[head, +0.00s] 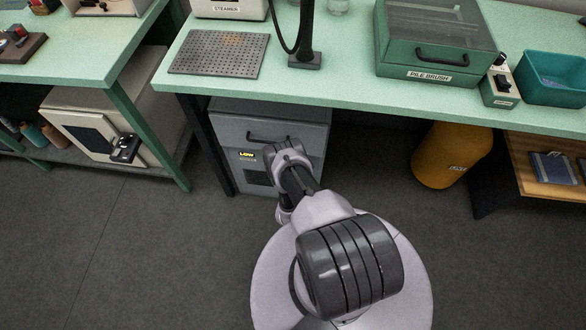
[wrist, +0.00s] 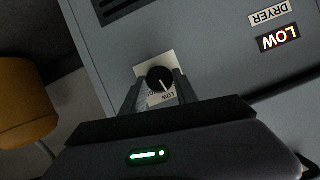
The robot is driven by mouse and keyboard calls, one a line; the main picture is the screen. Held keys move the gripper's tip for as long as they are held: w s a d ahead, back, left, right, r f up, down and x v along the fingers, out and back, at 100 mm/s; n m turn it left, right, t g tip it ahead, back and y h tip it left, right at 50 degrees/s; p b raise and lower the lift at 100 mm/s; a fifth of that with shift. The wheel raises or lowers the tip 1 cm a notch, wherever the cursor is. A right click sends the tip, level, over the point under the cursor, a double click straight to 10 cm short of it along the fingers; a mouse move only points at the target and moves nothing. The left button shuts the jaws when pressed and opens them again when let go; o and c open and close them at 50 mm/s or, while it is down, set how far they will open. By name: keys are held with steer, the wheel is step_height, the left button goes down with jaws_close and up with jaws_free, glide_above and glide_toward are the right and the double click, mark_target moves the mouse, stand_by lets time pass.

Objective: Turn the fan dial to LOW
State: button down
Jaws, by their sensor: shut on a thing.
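The dial (wrist: 160,79) is a round black knob with a white pointer line, on a pale plate (wrist: 144,70) on the front of a grey cabinet labelled DRYER (wrist: 269,12). My gripper (wrist: 158,84) has one finger on each side of the knob and is shut on it. The pointer line points down in the wrist view, toward a printed LOW mark (wrist: 163,97).
The green bench top (head: 340,85) overhangs the cabinet, with a dark leg (head: 207,150) on the left. A yellow-orange drum (head: 450,155) stands to the right. A white cabinet with a black fitting (head: 124,148) is at the left. The dark floor in front is clear.

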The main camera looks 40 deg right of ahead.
steer(key=shift+s+m+t+y, duration=0.1)
steer(key=shift+m+t+y, duration=0.25)
steer(key=shift+m, duration=0.25)
stand_by(0.3)
steer(key=c, duration=0.9)
jaws_free()
steer(key=shift+c, duration=0.2)
